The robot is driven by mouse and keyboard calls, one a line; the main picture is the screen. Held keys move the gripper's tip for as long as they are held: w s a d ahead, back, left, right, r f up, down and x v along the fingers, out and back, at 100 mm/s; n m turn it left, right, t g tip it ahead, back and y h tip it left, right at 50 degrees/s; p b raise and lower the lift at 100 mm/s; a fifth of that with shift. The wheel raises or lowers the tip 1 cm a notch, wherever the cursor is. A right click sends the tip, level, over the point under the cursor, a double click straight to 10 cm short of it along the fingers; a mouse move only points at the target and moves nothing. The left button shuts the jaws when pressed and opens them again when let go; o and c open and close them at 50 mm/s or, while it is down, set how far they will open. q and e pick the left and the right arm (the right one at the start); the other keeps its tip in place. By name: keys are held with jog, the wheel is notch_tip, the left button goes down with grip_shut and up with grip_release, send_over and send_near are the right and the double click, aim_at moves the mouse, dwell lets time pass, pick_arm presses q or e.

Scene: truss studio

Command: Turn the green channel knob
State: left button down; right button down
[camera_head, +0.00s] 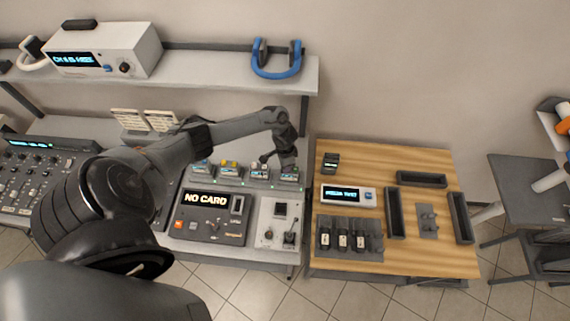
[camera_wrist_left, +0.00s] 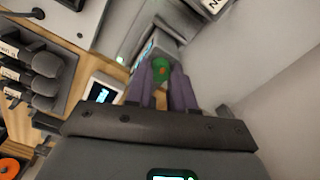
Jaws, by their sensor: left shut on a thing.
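In the left wrist view, a green knob (camera_wrist_left: 161,67) with an orange-red mark sits between the two purple-grey fingertips of my left gripper (camera_wrist_left: 162,76), which is shut on it. In the head view my left gripper (camera_head: 279,162) reaches over the right end of a row of small channel units (camera_head: 230,171) at the back of the console. The green knob cannot be made out there, as the gripper and wrist cover that spot. My right gripper is in neither view.
A dark panel reading NO CARD (camera_head: 208,213) and a grey joystick plate (camera_head: 279,224) lie in front of the row. A wooden table (camera_head: 427,260) with a display box (camera_head: 348,196) and dark trays stands to the right. A shelf (camera_head: 205,75) runs behind.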

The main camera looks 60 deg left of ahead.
pick_arm(q)
jog(key=m, duration=0.6)
jog(key=shift+f+m+b, duration=0.1)
jog(key=shift+m+b, duration=0.2)
jog(key=shift+b, duration=0.1)
jog(key=m+b, duration=0.1)
jog(key=m, duration=0.2)
jog(key=shift+m, duration=0.3)
jog(key=m+b, duration=0.1)
jog(key=m, duration=0.2)
jog(key=shift+m+b, duration=0.3)
jog(key=shift+b, duration=0.05)
jog(key=m+b, duration=0.2)
jog(key=m, duration=0.2)
jog(key=m+b, duration=0.2)
jog(key=m, duration=0.2)
jog(key=shift+f, duration=0.1)
jog(key=m+b, duration=0.3)
jog(key=m, duration=0.1)
jog(key=shift+m+b, duration=0.6)
jog(key=shift+m, duration=0.7)
